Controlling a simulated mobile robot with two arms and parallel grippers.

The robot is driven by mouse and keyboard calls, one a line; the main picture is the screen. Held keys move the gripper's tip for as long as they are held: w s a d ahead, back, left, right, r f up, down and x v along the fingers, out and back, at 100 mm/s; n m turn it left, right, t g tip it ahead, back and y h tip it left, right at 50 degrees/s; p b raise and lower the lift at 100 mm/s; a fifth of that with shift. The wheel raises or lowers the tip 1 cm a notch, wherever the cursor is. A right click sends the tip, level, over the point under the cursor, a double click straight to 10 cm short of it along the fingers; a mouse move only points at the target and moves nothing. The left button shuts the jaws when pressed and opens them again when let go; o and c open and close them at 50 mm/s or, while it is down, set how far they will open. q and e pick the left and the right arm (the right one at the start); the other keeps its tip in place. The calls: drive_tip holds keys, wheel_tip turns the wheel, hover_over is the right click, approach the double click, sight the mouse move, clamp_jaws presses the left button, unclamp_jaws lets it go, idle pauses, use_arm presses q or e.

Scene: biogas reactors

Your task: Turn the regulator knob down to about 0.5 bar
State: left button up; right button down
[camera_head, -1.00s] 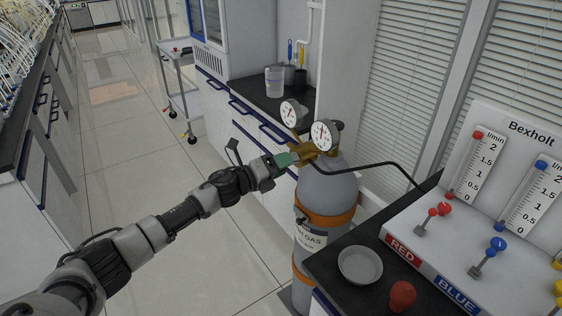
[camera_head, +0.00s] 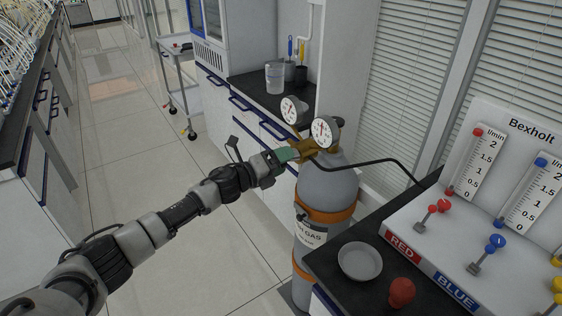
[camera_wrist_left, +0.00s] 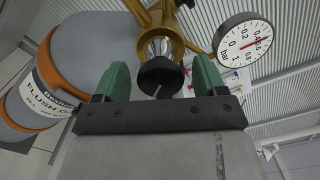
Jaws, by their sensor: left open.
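The black regulator knob (camera_wrist_left: 160,76) sits on the brass regulator, which shows in the head view (camera_head: 305,148) on top of the grey gas cylinder (camera_head: 327,190). My left gripper (camera_head: 289,154) is at the regulator's left side. In the left wrist view its green fingers (camera_wrist_left: 161,82) stand open on either side of the knob; I cannot tell whether they touch it. A pressure gauge (camera_wrist_left: 246,44) marked in bar has a red needle toward its upper right; the exact reading is too small to tell. Two gauges show in the head view, right (camera_head: 325,131) and left (camera_head: 294,110). My right gripper is not in view.
A black hose (camera_head: 380,163) runs from the regulator to the flow meter panel (camera_head: 420,225). A white dish (camera_head: 360,262) and a red object (camera_head: 402,292) are on the near bench. Open floor is left of the cylinder.

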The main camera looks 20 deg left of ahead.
use_arm(q)
drive_tip(key=shift+s, duration=0.1)
drive_tip(key=b+v, duration=0.1)
drive_tip(key=v, duration=0.9)
drive_tip(key=shift+s+a+b, duration=0.25)
drive_tip(key=shift+a+b, duration=0.05)
drive_tip(key=shift+b, duration=0.1)
drive_tip(key=shift+f, duration=0.15)
